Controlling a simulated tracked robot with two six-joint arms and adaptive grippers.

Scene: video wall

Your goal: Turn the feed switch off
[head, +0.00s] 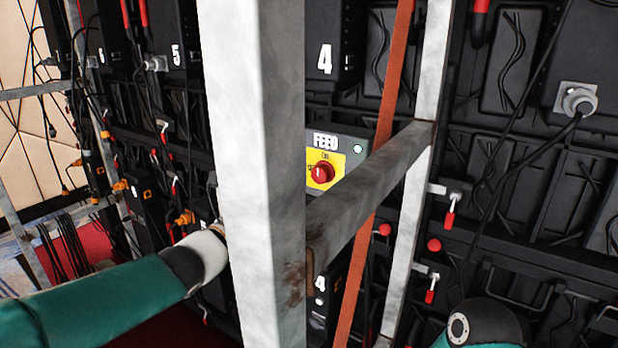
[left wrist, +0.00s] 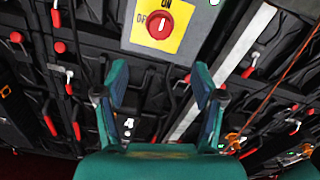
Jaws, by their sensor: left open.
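The feed switch is a red rotary knob (head: 322,172) on a yellow plate, on a grey box (head: 350,146) labelled FEED in the head view. In the left wrist view the red knob (left wrist: 158,24) is at the top, with ON above it and OFF to its left. Its white mark stands roughly upright, in line with ON. My left gripper (left wrist: 160,88) is open and empty, its two fingers apart below the knob in that view. In the head view the steel post hides this gripper. My right gripper is out of sight; only part of that arm shows at lower right.
A thick steel post (head: 255,160) stands in front of my left wrist. A crossbar (head: 370,190) slants from it to a rear upright, passing below the FEED box. An orange strap (head: 392,90) hangs beside the box. Black panels with cables and red-handled latches fill the back.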

